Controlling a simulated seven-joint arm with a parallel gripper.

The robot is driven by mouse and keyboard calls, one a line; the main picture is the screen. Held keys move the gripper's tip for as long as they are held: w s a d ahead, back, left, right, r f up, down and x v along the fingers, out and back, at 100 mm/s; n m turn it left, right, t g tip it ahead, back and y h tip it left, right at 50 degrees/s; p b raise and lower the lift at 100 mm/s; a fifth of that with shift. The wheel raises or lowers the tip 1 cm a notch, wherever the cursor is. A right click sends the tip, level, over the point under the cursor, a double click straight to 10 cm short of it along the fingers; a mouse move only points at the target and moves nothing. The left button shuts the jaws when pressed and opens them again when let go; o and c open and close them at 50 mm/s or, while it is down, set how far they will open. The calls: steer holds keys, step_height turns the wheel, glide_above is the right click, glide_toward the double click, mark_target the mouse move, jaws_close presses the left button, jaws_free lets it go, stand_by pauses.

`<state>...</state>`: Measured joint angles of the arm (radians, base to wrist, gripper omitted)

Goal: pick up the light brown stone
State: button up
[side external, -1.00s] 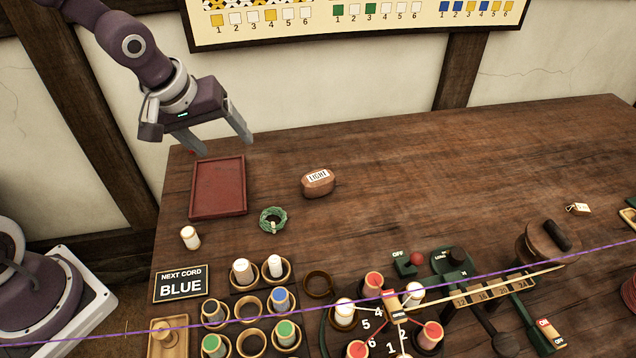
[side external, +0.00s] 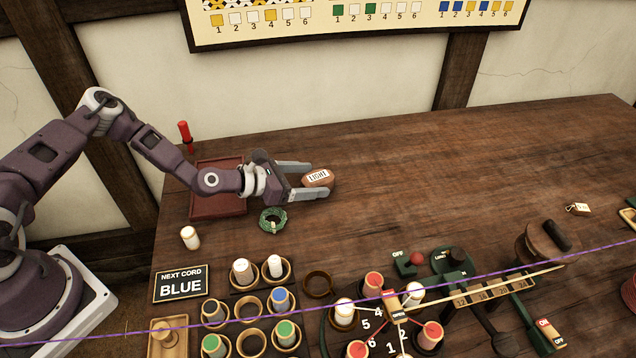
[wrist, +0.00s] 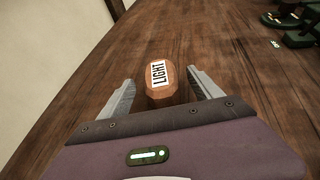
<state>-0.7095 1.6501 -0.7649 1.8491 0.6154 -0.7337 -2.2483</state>
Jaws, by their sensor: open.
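The light brown stone (side external: 318,178) lies on the wooden table and bears a white label reading LIGHT. In the wrist view the stone (wrist: 160,93) sits between the two fingers, with a visible gap on each side. My gripper (side external: 320,180) is open and low over the table, reaching from the left, its fingers on either side of the stone. It also shows in the wrist view (wrist: 160,83). The near end of the stone is close to the gripper's body.
A dark red tray (side external: 217,207) lies under my arm, partly hidden. A red-handled tool (side external: 185,132) stands behind the tray. Cups with bobbins (side external: 243,272) fill the front. The table right of the stone is clear.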

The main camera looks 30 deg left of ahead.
steer(key=x, duration=0.2)
steer(key=shift+w+d, duration=0.15)
steer(key=shift+w, duration=0.05)
jaws_close()
